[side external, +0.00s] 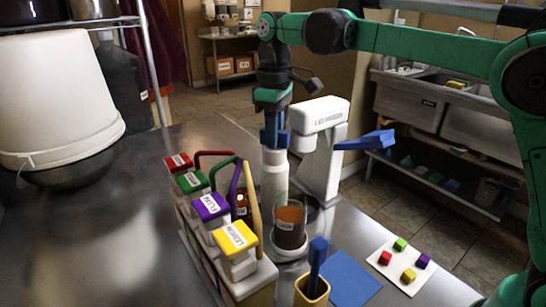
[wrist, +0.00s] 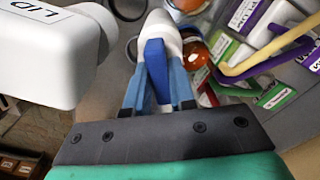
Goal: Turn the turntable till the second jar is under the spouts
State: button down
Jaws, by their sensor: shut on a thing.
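My gripper (side external: 274,132) points down and is shut on the top of an upright white cylinder (side external: 274,178). In the wrist view a blue piece (wrist: 156,68) shows between the fingers, with the white cylinder beyond. A glass jar (side external: 290,226) with brown-orange contents stands in front on a pale round base. A second jar (side external: 243,206) is partly hidden behind the curved tubes. Red, green, purple and yellow tubes (side external: 253,208) arch from the labelled dispensers (side external: 236,238) towards the jars. The turntable is mostly hidden, and I cannot tell its rim clearly.
A white press (side external: 320,118) with a blue lever (side external: 366,141) stands right behind the cylinder. A yellow cup (side external: 311,291) holds a blue tool (side external: 317,256). A blue mat (side external: 350,280) and a white card with coloured cubes (side external: 402,265) lie right. A white bucket (side external: 58,95) stands left.

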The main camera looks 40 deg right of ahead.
jog(key=shift+m, duration=7.7)
jog(key=c, duration=0.7)
grip_release()
jog(key=shift+c, duration=0.2)
jog(key=shift+r, duration=0.1)
